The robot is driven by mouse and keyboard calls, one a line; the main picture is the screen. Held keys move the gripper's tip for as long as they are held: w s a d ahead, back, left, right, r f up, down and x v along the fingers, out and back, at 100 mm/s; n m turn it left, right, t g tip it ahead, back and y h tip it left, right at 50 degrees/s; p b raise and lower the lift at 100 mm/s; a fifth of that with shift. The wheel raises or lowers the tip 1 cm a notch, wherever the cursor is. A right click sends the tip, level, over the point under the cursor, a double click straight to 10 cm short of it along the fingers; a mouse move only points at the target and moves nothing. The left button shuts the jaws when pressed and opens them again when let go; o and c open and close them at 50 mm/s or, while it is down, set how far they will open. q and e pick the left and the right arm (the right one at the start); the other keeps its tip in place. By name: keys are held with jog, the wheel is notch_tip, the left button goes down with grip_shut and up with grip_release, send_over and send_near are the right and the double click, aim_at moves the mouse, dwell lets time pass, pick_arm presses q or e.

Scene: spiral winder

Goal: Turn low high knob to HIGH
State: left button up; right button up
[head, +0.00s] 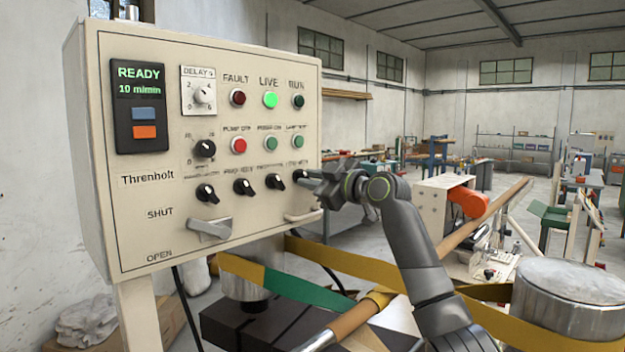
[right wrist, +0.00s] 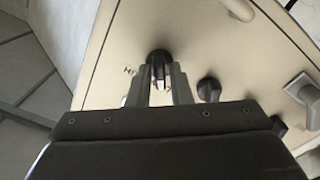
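The cream control panel (head: 155,225) has a bottom row of black knobs. The rightmost black knob (head: 299,177) is at my right gripper (head: 312,179); its label is too blurred to read surely. In the right wrist view this knob (right wrist: 159,62) sits between the two grey fingertips of my right gripper (right wrist: 160,78), which close in on its sides. The fingers hide part of the knob, and its pointer direction cannot be told. My left gripper is not in view.
Other black knobs (head: 274,181) sit just left of my right gripper, one close by in the right wrist view (right wrist: 209,89). A grey lever handle (head: 210,229) juts out below. Lit buttons (head: 270,100) are above. A metal drum (head: 570,292) and yellow band (head: 350,262) lie below right.

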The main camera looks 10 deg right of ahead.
grip_shut()
jog(key=shift+m, duration=0.4)
jog(key=m+p, duration=0.3)
jog(key=m, duration=0.2)
jog(key=shift+r+m, duration=0.1)
jog(key=shift+m, duration=0.2)
jog(key=m+p, duration=0.2)
jog(key=m, duration=0.2)
jog(key=shift+m+p, duration=0.95)
jog(key=shift+m, duration=0.85)
jog(key=shift+o, duration=1.8)
grip_release()
